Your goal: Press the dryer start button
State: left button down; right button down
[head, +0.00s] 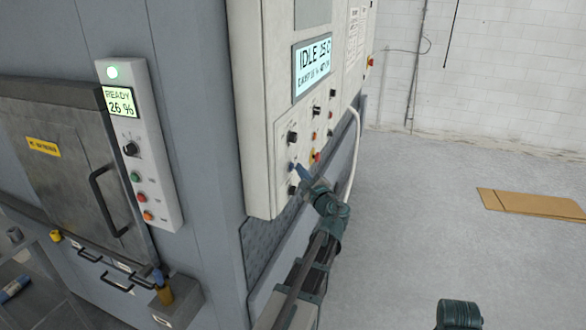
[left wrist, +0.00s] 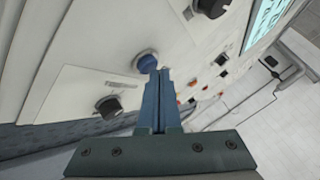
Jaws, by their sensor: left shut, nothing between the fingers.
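A white control panel (head: 262,120) stands upright on the machine, with a lit display (head: 312,66) reading IDLE. A blue round button (left wrist: 147,62) sits on this panel between black knobs, clear in the left wrist view; its label is too small to read. My left gripper (head: 299,170) is shut and empty, its blue fingers pointing at the panel. In the left wrist view the fingertips (left wrist: 166,73) are just beside the blue button's lower right edge; I cannot tell whether they touch it.
A smaller panel (head: 144,165) with a READY display and green, red and orange buttons stands left, by a door with a dark handle (head: 106,200). More knobs and a red button (head: 315,156) surround the fingers. Cardboard (head: 530,204) lies on the open floor at right.

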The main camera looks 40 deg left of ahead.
pick_arm(q)
jog(key=shift+s+a, duration=0.15)
jog(key=shift+a, duration=0.25)
jog(key=shift+d, duration=0.15)
dwell(0.5)
jog(key=shift+w+d, duration=0.25)
jog(key=shift+d, duration=0.5)
jog(key=shift+d, duration=0.15)
jog(key=d, duration=0.2)
jog(key=w+d, duration=0.1)
jog(key=d, duration=0.1)
jog(key=shift+d, duration=0.3)
jog(key=shift+f, duration=0.1)
dwell(0.5)
